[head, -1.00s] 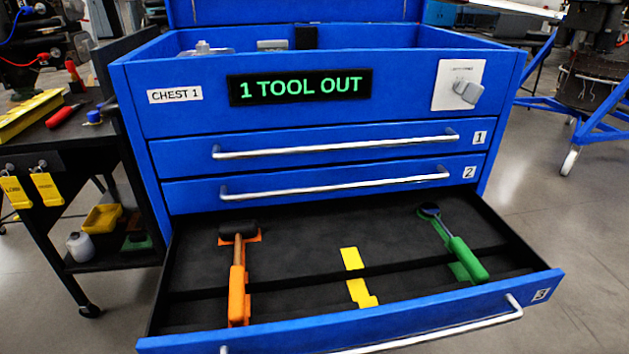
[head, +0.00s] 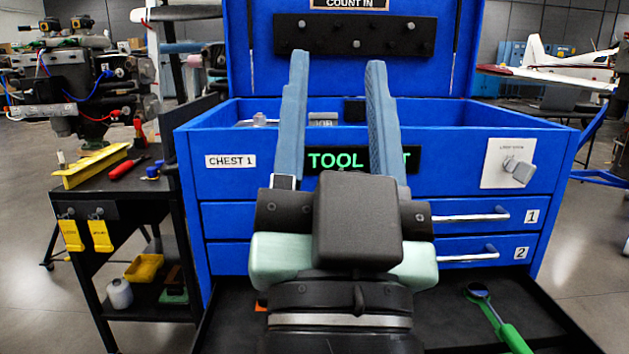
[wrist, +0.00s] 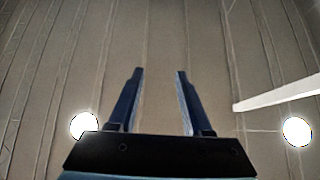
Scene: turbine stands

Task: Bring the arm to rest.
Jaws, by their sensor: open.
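My gripper (head: 335,75) is raised in front of the blue tool chest (head: 230,220), its two blue fingers pointing up and apart with nothing between them. In the wrist view my gripper (wrist: 158,72) is also open and empty, facing a ceiling with bright round lamps. My gripper and wrist cover the middle of the chest front and part of the lit sign (head: 335,160), of which "TOOL" is readable.
The chest's bottom drawer (head: 445,325) is pulled out, with a green-handled tool (head: 510,335) at its right. Drawers 1 and 2 are shut. A black cart (head: 185,235) stands at the left, with a yellow tool (head: 95,165) and red screwdriver (head: 128,168) on top.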

